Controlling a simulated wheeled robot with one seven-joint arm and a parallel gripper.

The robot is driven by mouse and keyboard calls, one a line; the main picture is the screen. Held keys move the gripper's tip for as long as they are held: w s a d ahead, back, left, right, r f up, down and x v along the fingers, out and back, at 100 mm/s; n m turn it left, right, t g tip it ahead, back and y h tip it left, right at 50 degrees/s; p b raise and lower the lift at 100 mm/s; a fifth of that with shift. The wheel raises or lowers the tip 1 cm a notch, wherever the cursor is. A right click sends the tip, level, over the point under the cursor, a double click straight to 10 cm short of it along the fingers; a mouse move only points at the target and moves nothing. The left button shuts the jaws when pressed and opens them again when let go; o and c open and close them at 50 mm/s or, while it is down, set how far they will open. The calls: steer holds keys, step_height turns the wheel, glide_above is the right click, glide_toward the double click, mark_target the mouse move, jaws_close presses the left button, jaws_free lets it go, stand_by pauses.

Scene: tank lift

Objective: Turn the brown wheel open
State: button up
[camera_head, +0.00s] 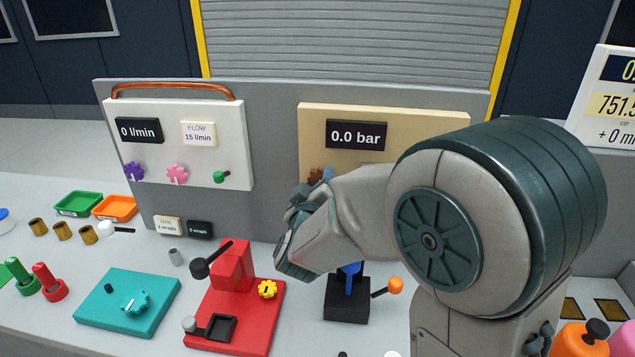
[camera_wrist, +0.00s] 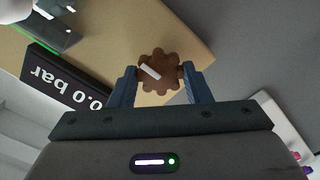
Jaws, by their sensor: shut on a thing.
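The brown wheel (camera_wrist: 160,78) is a small knob with a lobed rim and a white mark, on the face of the tan panel (camera_wrist: 205,45). In the wrist view my gripper (camera_wrist: 159,75) has one blue finger on each side of the wheel, shut on it. The white mark lies slanted across the wheel. In the head view a small part of the brown wheel (camera_head: 316,174) shows below the black display (camera_head: 356,135) reading 0.0 bar. My arm hides much of the tan panel and most of my gripper there.
A white panel (camera_head: 215,140) with purple, pink and green knobs stands left, its display reading 0 l/min. A red press-like stand (camera_head: 232,315), a teal plate (camera_head: 150,295) and a black base with a blue post (camera_head: 347,300) stand on the bench below my arm.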

steer(key=o, duration=1)
steer(key=s+a+b, duration=0.2)
steer(key=s+b, duration=0.1)
steer(key=s, duration=1)
steer(key=shift+s+a+b, duration=0.3)
steer(key=shift+a+b, duration=0.1)
